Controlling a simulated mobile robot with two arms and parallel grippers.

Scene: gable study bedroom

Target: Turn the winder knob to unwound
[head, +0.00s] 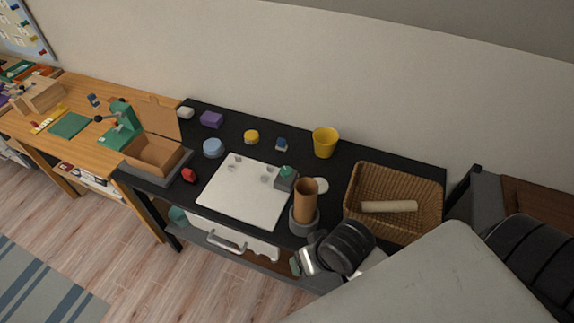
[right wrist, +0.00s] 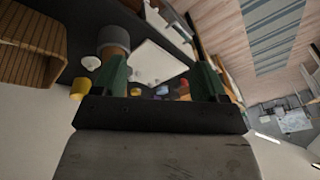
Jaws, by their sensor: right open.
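I cannot say for certain which thing is the winder knob. A small grey block with a green knob-like top (head: 285,177) sits at the right edge of the white board (head: 243,195) on the black table. A green device with a dark-tipped handle (head: 120,122) stands farther left, beside an open wooden box (head: 160,153). My left gripper is out of view.
The brown cylinder stands in a grey holder (head: 304,222). A wicker basket (head: 362,185) holding a pale roll (head: 389,207) is at the right. A yellow cup (head: 325,142) and several small items lie along the back. Bare black tabletop lies between them.

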